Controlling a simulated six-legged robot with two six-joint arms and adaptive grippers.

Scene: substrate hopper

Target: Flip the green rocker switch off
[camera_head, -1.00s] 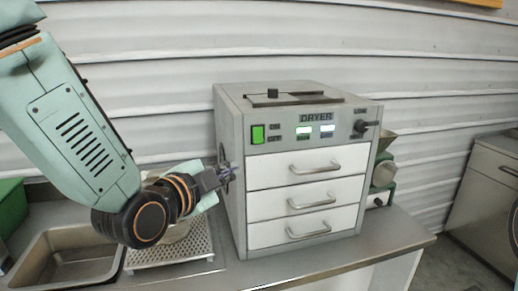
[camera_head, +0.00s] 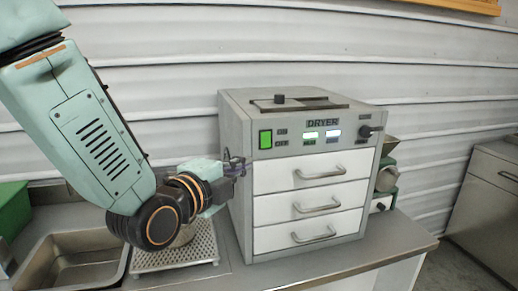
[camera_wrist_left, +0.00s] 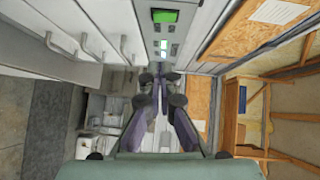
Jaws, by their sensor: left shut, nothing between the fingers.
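The green rocker switch (camera_head: 265,139) is on the left end of the dryer's front panel, beside the ON and OFF labels. It also shows near the top of the left wrist view (camera_wrist_left: 164,16). The grey dryer (camera_head: 237,185) stands on the counter. My left gripper (camera_head: 241,165) is shut and empty, at the dryer's left front edge, below and left of the switch. It looks apart from the switch; whether it touches the dryer I cannot tell. In the left wrist view its fingers (camera_wrist_left: 160,82) are together. My right gripper is not in view.
Three white drawers with handles (camera_head: 320,172) fill the dryer's front below the panel. Two lit indicators (camera_head: 311,136) and a black knob (camera_head: 366,131) are right of the switch. A sink (camera_head: 75,268) and a perforated tray (camera_head: 200,256) lie at left. Space before the drawers is clear.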

